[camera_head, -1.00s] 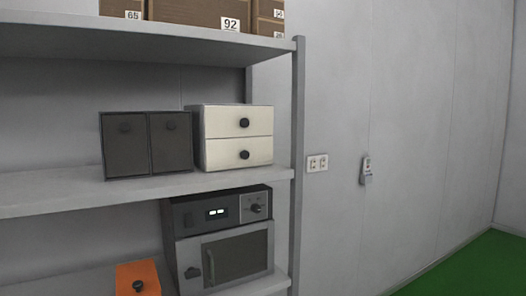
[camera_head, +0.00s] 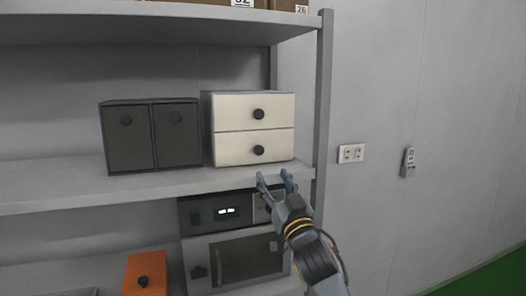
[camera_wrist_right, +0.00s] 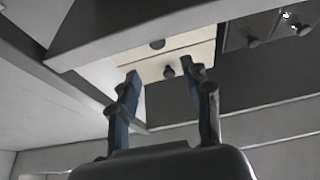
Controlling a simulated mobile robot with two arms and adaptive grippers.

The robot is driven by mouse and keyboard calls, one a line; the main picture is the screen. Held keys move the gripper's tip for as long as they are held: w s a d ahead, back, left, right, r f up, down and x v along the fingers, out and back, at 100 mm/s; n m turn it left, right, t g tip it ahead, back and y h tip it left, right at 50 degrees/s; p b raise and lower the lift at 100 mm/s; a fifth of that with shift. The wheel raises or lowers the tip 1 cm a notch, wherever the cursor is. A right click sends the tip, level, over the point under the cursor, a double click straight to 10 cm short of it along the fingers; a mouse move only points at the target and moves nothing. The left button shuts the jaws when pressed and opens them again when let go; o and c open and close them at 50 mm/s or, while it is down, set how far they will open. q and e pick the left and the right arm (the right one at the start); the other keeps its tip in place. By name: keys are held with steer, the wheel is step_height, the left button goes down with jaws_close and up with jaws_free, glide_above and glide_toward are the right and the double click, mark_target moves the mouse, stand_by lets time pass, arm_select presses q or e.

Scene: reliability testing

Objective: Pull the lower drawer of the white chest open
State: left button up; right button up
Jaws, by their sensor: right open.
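The white chest (camera_head: 230,130) stands on the middle shelf with two stacked drawers, both looking closed. The lower drawer (camera_head: 225,150) has a round black knob (camera_head: 259,150); the upper drawer has another (camera_head: 258,113). My right gripper (camera_head: 276,181) is open and empty, fingers pointing up, in front of the shelf edge and just below the lower knob in the picture, apart from it. In the right wrist view, which looks upside down, the chest (camera_wrist_right: 185,54) shows beyond the open fingers (camera_wrist_right: 163,80). My left gripper is not in view.
A dark two-door cabinet (camera_head: 150,136) stands left of the chest. The middle shelf (camera_head: 120,189) edge is close to my gripper. Below are a microwave-like appliance (camera_head: 240,258) and an orange box (camera_head: 146,272). A shelf post (camera_head: 322,110) stands to the right.

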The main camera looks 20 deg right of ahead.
mark_target(260, 151)
steer(key=p+x, duration=0.2)
steer(key=x, duration=0.7)
steer(key=shift+w+d+p, duration=0.1)
steer(key=shift+d+p, duration=0.05)
steer(key=shift+p, duration=0.25)
steer(key=shift+x, duration=0.75)
steer(key=shift+f, duration=0.15)
jaws_close()
